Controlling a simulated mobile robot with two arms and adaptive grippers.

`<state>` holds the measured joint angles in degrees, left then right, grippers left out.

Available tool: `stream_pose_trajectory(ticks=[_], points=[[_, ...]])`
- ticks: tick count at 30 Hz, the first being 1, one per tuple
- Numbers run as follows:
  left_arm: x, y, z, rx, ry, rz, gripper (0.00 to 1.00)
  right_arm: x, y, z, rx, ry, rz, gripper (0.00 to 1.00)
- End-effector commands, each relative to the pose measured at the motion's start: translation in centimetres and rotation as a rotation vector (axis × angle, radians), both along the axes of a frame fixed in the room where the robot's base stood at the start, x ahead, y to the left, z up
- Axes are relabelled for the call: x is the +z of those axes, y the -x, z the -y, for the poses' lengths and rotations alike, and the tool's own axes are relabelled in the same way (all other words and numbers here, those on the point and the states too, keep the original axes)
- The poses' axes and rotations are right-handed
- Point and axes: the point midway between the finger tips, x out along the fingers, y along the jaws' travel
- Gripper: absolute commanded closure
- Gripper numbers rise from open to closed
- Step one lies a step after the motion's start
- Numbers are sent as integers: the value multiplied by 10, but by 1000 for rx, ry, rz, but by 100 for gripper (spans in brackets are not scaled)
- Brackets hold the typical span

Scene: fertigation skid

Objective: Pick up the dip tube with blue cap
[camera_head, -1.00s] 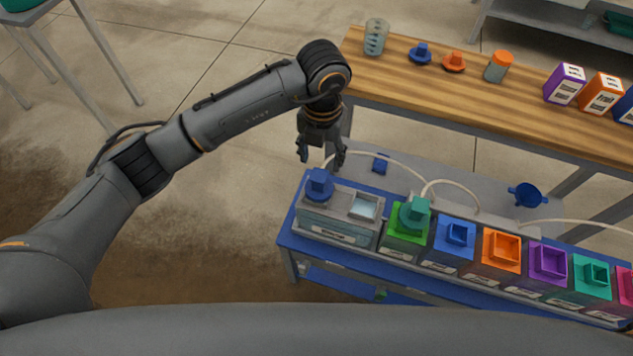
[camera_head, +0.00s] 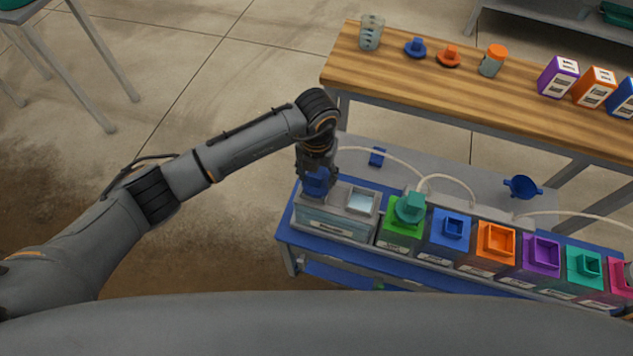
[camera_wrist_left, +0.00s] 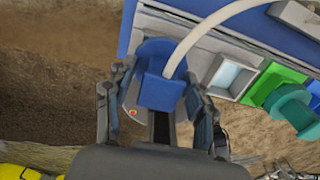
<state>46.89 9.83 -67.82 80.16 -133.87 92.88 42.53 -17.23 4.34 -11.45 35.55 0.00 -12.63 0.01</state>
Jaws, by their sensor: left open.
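The dip tube's blue cap (camera_head: 317,182) sits at the left end of the grey tank (camera_head: 337,216) on the blue skid. The cap also shows in the left wrist view (camera_wrist_left: 160,88), with a pale hose running up from it. The tube below the cap is hidden. My left gripper (camera_head: 318,172) is right over the cap. In the left wrist view its open fingers (camera_wrist_left: 160,100) stand on both sides of the cap; whether they touch it I cannot tell. My right gripper is not in view.
A teal-capped green container (camera_head: 402,232) stands right of the tank, then blue (camera_head: 450,233), orange (camera_head: 495,246) and purple (camera_head: 541,256) ones. A pale hose arches over them. A wooden bench (camera_head: 440,92) with bottles and boxes stands behind.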

Motion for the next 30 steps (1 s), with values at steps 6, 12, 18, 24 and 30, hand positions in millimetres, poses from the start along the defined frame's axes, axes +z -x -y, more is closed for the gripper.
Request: stream_pose_trajectory(ticks=[6, 12, 18, 24, 30], points=[[0, 0, 0, 0, 0, 0, 84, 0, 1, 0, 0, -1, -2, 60], [0, 0, 0, 1, 0, 0, 100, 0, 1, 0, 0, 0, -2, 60], [1, 0, 0, 1, 0, 1, 100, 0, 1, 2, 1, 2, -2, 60], [18, -2, 0, 0, 1, 4, 100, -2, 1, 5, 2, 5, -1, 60], [58, -2, 0, 0, 2, 6, 100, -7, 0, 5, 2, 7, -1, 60]])
